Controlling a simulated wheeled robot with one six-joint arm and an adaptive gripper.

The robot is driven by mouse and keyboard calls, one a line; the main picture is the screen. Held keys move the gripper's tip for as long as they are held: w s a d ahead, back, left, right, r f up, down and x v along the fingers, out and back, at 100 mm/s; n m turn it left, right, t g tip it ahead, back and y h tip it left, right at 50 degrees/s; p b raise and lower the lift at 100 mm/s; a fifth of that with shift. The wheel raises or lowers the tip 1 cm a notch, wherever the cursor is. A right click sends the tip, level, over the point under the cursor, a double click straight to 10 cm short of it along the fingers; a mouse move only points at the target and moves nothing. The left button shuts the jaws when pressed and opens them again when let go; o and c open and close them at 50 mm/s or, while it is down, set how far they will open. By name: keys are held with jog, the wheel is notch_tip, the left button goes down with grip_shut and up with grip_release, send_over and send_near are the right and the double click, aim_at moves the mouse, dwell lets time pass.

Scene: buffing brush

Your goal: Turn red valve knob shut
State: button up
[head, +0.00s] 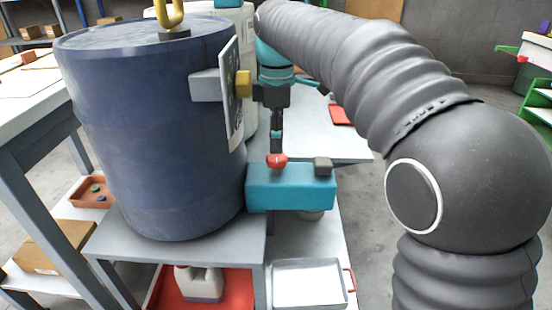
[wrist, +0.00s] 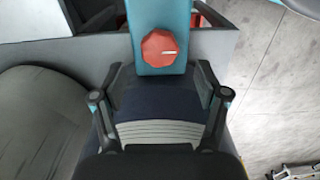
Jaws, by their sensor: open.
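The red valve knob (head: 277,160) sits on top of a teal box (head: 290,188) beside the blue drum. In the wrist view the knob (wrist: 159,47) is a red faceted disc with a short pale mark pointing right, on the teal box (wrist: 150,14). My gripper (head: 276,134) points down just above the knob in the head view. In the wrist view my gripper (wrist: 160,95) has its fingers wide apart, with nothing between them, and the knob lies beyond them toward the top. I cannot tell the exact gap in height.
A metal tray (head: 308,284) lies below.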

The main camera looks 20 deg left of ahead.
aim_at(277, 157)
jog(key=shift+f+b, duration=0.55)
jog(key=shift+f, duration=1.95)
jog(key=c, duration=1.2)
